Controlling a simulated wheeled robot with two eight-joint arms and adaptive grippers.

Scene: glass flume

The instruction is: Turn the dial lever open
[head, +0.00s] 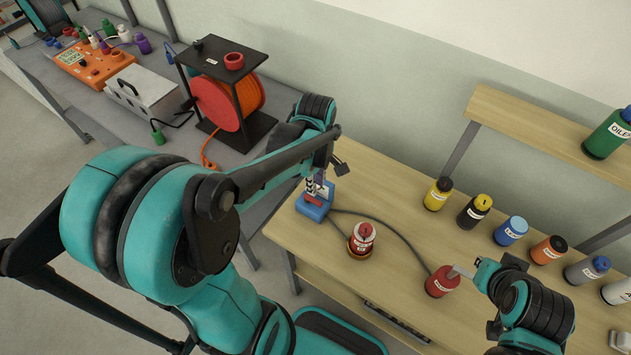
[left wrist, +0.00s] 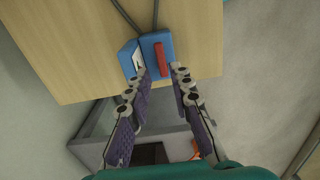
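The dial lever is a red bar (left wrist: 161,60) on a small blue box (head: 312,211) at the left end of the wooden table. The box (left wrist: 150,38) also shows at the top middle of the left wrist view, with a white face on its left part. My left gripper (left wrist: 160,73) is open, its two fingers apart on either side of the red lever's near end; I cannot tell if they touch it. In the head view it partly hides the box. My right gripper (head: 470,272) is beside a red bottle (head: 442,282); its fingers are too unclear to judge.
A red-and-white dial (head: 362,237) on a round base and grey cables lie near the box. Several coloured bottles stand along the table's back, below a shelf with a green bottle (head: 607,134). A grey bench with an orange reel (head: 232,100) is at left.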

